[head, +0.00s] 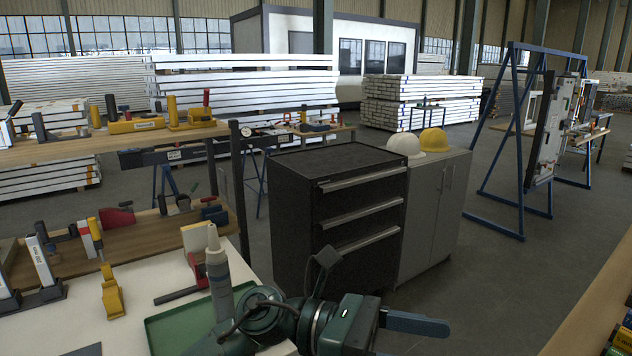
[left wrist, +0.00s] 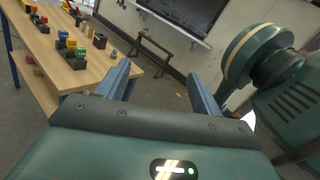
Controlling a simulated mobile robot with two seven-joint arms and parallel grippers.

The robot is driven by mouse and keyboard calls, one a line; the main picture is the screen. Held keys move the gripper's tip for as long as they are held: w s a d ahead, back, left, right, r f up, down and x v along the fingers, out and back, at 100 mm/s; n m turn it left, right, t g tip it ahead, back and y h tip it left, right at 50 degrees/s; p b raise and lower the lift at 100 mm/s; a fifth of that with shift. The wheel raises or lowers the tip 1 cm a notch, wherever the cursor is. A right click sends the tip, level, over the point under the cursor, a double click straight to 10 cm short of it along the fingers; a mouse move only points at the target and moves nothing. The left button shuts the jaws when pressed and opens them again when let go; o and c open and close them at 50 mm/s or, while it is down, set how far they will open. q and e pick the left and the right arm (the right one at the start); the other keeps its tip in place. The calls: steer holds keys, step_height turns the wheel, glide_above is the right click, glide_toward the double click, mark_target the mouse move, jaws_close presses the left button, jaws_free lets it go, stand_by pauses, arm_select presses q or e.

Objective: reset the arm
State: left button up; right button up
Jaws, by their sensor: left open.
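My left gripper (head: 415,323) shows at the bottom centre of the head view, with its green arm coming up over the white table's edge. It points to the right, and one blue finger is seen from the side. In the left wrist view its two blue fingers (left wrist: 159,75) stand well apart with nothing between them. Beyond them is grey floor. My right gripper is not in view.
A white table (head: 80,320) with a green tray (head: 175,330) and a grey caulking tube (head: 218,270) lies left of the arm. A black drawer cabinet (head: 340,205) and a grey cabinet (head: 435,210) stand ahead.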

arm_select(q)
steer(key=w+a+f+n+t+h, duration=0.1)
steer(key=w+a+n+t+h, duration=0.2)
steer(key=n+t, duration=0.55)
steer(key=w+a+f+n+t+h, duration=0.1)
steer(key=w+a+n+t+h, duration=0.15)
steer(key=n+t, duration=0.6)
steer(key=w+a+f+n+t+y, duration=0.1)
steer(key=a+f+n+t+y, duration=0.35)
steer(key=n, duration=0.65)
steer(key=w+a+f+n+t+y, duration=0.2)
steer(key=a+f+n+y, duration=0.5)
steer(key=n, duration=0.5)
steer(key=s+a+f+n+g+y, duration=0.3)
steer(key=s+f+n, duration=0.3)
steer(key=f, duration=0.4)
steer(key=s+a+f+n+g+y+p, duration=0.1)
steer(key=s+a+f+n+g+y, duration=0.2)
steer(key=s+a+f+n+y, duration=0.2)
steer(key=s+f+n, duration=0.1)
steer(key=s+f, duration=0.2)
steer(key=f, duration=0.2)
steer(key=shift+a+f+g, duration=0.35)
steer(key=shift+a+f, duration=0.05)
